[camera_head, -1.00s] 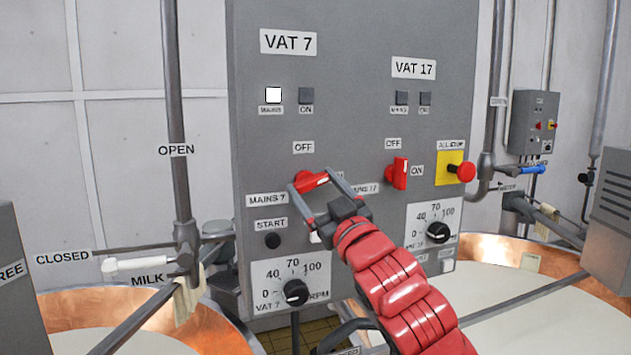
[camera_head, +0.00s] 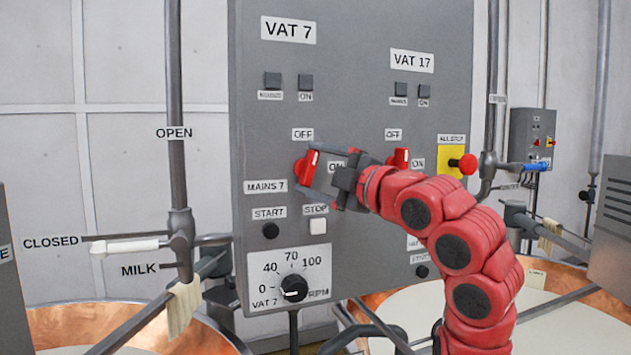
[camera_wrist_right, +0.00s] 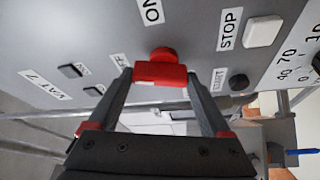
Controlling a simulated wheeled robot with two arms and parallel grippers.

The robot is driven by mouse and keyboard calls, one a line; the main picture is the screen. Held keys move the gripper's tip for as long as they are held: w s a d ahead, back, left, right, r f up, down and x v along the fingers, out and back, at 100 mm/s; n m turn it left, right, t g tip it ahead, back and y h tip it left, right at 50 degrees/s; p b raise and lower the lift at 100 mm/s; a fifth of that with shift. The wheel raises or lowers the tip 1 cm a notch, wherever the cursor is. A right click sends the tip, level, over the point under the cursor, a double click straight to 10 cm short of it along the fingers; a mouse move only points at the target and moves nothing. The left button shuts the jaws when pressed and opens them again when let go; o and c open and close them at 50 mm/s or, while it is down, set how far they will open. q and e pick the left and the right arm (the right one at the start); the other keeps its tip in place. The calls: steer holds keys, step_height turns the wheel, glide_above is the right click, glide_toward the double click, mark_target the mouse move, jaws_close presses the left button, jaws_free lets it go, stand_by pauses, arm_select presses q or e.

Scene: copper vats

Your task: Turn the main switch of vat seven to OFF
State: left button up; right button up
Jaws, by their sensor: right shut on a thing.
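The red Mains 7 switch (camera_head: 306,168) is on the grey panel under the VAT 7 sign (camera_head: 288,30). Its handle stands nearly upright, pointing toward the OFF label (camera_head: 303,134) above it. My right gripper (camera_head: 312,172) is shut on the handle, coming in from the right. In the right wrist view the red handle (camera_wrist_right: 160,72) sits between the fingertips. The Mains 7 lamp (camera_head: 272,80) is dark. My left gripper is not in view.
The red vat 17 switch (camera_head: 402,155) is just above my right arm and partly hidden. The all-stop button (camera_head: 468,163) is to its right. The START button (camera_head: 270,231), STOP button (camera_head: 318,226) and speed dial (camera_head: 294,288) lie below.

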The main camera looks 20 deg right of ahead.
steer(key=shift+n+g, duration=0.7)
steer(key=shift+n, duration=0.9)
steer(key=o, duration=1)
steer(key=shift+o, duration=0.8)
steer(key=shift+w, duration=0.1)
steer(key=shift+s+d+b, duration=0.2)
steer(key=shift+s+b, duration=0.2)
steer(key=shift+s, duration=0.1)
steer(key=b+v, duration=0.5)
steer(key=v, duration=1.1)
steer(key=shift+s+r, duration=0.15)
steer(key=shift+s, duration=0.1)
